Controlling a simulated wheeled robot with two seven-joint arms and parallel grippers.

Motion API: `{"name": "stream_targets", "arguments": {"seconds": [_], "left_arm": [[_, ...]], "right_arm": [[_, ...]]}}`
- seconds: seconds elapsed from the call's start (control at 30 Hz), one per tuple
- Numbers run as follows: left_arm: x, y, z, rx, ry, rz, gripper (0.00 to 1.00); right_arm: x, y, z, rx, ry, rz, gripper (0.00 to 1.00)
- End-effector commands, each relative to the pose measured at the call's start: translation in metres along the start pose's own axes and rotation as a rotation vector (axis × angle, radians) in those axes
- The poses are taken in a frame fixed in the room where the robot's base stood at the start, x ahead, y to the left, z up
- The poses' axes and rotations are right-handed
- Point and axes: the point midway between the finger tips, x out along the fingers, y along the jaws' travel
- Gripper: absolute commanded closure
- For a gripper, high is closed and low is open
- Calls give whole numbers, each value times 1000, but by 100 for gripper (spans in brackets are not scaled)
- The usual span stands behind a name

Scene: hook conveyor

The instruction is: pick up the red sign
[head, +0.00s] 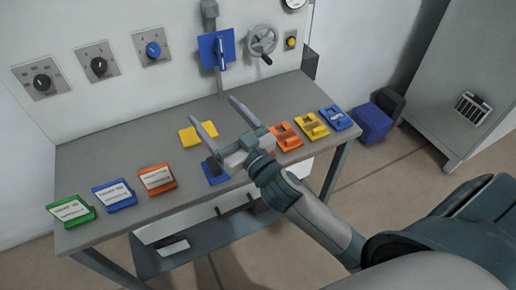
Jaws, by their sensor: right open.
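No sign in the head view is plainly red. Among the labelled signs at the table's left, the reddest is an orange one (157,179), tilted up with a white label. A small red patch (270,152) shows just beside my right gripper; most of it is hidden, so I cannot tell what it is. My right gripper (210,108) is open and empty above the middle of the table, its fingers pointing to the back wall, right of the orange sign. My left gripper is not in view.
The grey table (120,155) also bears a green sign (71,211), a blue sign (114,194), a yellow piece (198,134) and, at right, an orange block (287,137), a yellow block (311,125) and a blue block (336,117). A panel with knobs and a handwheel (262,40) stands behind.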

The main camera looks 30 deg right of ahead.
Motion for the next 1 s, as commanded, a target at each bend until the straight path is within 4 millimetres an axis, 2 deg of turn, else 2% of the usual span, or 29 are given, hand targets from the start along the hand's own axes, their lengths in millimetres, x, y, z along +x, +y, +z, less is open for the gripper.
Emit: {"name": "stream_targets", "arguments": {"seconds": [0.03, 0.1, 0.2, 0.3, 0.43, 0.53, 0.6, 0.73, 0.87, 0.97, 1.0], "left_arm": [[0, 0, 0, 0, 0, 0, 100], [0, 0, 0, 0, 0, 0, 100], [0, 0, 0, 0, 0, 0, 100], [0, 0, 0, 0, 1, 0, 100], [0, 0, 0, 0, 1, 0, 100], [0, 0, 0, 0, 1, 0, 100], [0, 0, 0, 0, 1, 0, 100], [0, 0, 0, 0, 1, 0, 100], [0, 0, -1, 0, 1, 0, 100], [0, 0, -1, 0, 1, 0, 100], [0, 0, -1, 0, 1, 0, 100]], "right_arm": [[12, -13, -25, -7, 90, -65, 20], [22, -36, -56, -11, 204, -173, 20], [26, -72, -92, -26, 336, -350, 20], [21, -109, -116, -57, 428, -547, 20], [6, -152, -127, -120, 478, -818, 20], [-9, -177, -121, -188, 457, -1026, 20], [-19, -188, -109, -246, 411, -1166, 20], [-33, -193, -75, -374, 256, -1393, 20], [-40, -173, -35, -519, 16, -1558, 20], [-39, -141, -7, -635, -217, -1627, 20], [-38, -125, 3, -681, -319, -1637, 20]]}}
